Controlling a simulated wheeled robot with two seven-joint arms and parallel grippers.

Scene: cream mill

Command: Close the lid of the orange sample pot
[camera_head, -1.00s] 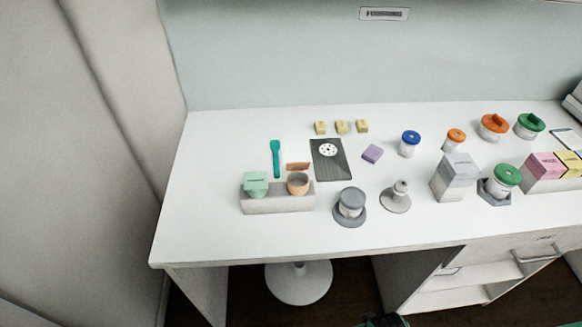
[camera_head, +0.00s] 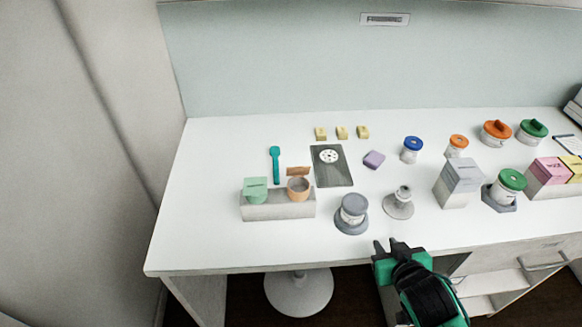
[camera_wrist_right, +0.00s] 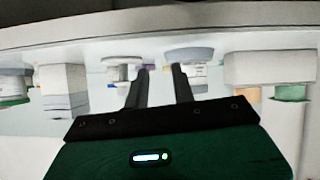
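The orange sample pot (camera_head: 298,190) sits in the right half of a pale grey block (camera_head: 278,208) at the left of the desk. Its lid (camera_head: 298,171) stands up open at the pot's back edge. A green sample pot (camera_head: 256,192) with its lid down sits beside it in the same block. My right gripper (camera_head: 387,245) is at the desk's front edge, to the right of and nearer than the block. Its two fingers are apart with nothing between them, also in the right wrist view (camera_wrist_right: 159,72). My left gripper is not in view.
A grey-lidded jar on a round base (camera_head: 352,210) and a small grey knobbed stand (camera_head: 400,203) stand between my right gripper and the back. A dark mat (camera_head: 333,175) and a teal spoon (camera_head: 275,165) lie behind the block. The desk left of the block is clear.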

